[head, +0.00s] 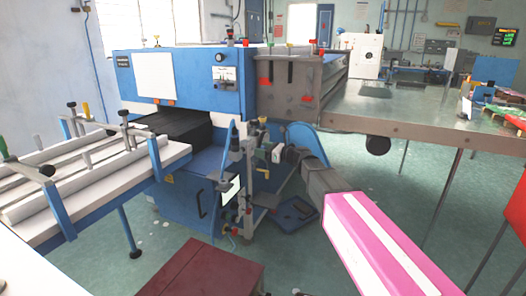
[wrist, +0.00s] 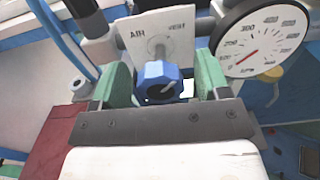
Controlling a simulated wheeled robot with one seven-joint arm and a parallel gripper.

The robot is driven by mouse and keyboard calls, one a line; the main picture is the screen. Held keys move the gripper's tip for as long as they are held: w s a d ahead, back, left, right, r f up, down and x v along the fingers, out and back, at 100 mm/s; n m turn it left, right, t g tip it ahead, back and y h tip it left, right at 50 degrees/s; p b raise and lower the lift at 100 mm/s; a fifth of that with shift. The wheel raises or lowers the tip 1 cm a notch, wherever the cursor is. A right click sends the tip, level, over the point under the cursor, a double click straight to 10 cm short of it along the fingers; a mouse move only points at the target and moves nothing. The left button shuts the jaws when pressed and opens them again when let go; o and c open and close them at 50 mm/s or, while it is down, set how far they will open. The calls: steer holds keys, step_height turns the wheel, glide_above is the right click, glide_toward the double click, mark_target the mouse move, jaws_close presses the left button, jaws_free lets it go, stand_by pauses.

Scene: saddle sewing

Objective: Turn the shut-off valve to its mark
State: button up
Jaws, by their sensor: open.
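The shut-off valve shows in the wrist view as a blue faceted knob (wrist: 160,80) with a pale line on its dark lower face. A white plate (wrist: 158,38) with lettering stands behind it; the lettering looks inverted. My gripper (wrist: 160,84) is open, with one green finger on each side of the knob and a visible gap to both. In the head view my gripper (head: 278,153) is at the upright pipe stand (head: 247,180) in front of the blue machine. There the knob is too small or hidden to make out. I cannot pick out the mark clearly.
A round white gauge (wrist: 262,38) with a red needle sits close to the right finger. Blue hoses (wrist: 62,38) run at the left. A dark red box (head: 203,268) stands in front of the stand. A long metal table (head: 420,128) is at the right.

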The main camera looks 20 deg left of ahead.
steer(key=c, duration=0.9)
steer(key=shift+n, duration=0.4)
steer(key=n, duration=0.4)
steer(key=shift+s, duration=0.1)
steer(key=n, duration=0.4)
steer(key=shift+s+f+n, duration=0.1)
steer(key=shift+n, duration=0.2)
steer(key=n, duration=0.8)
steer(key=shift+f, duration=0.1)
steer(key=shift+n, duration=0.5)
